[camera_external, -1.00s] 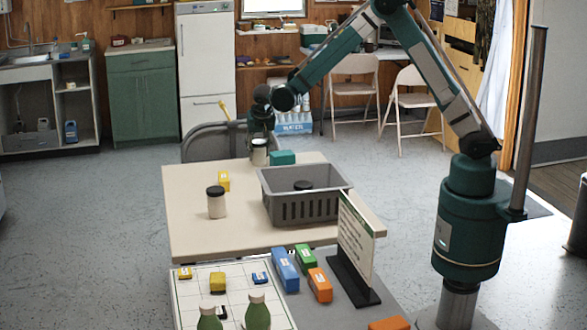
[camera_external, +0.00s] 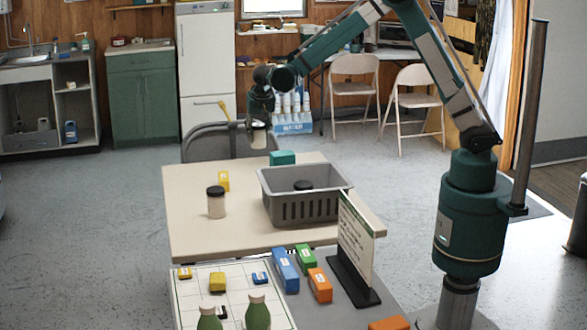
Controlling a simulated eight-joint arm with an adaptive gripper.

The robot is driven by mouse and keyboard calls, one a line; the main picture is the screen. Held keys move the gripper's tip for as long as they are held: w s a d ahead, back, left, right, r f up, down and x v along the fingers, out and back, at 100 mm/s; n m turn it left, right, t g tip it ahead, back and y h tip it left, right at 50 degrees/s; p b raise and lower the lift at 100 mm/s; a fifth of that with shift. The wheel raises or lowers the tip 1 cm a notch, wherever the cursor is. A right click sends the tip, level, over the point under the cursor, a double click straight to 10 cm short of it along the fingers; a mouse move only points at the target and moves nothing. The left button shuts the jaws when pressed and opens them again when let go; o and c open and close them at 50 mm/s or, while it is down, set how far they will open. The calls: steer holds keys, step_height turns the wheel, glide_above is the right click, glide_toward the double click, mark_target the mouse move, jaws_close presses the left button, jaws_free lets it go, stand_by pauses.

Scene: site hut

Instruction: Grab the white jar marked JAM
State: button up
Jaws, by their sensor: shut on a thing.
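My gripper (camera_external: 259,122) is shut on a white jar (camera_external: 258,138) with a dark lid. It holds the jar upright in the air, above the far edge of the table. The jar's label is too small to read. Another pale jar with a black lid (camera_external: 216,204) stands on the table, left of the grey crate; its label cannot be read either. A dark-lidded item (camera_external: 303,186) is inside the crate, mostly hidden by its wall.
The grey crate (camera_external: 305,209) stands on the beige table (camera_external: 240,240). An upright sign (camera_external: 355,240), several coloured boxes and two green bottles (camera_external: 257,311) are at the front. A chair (camera_external: 205,142) stands behind.

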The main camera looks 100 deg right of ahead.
steer(key=shift+r, duration=1.1)
steer(key=shift+a+r, duration=0.1)
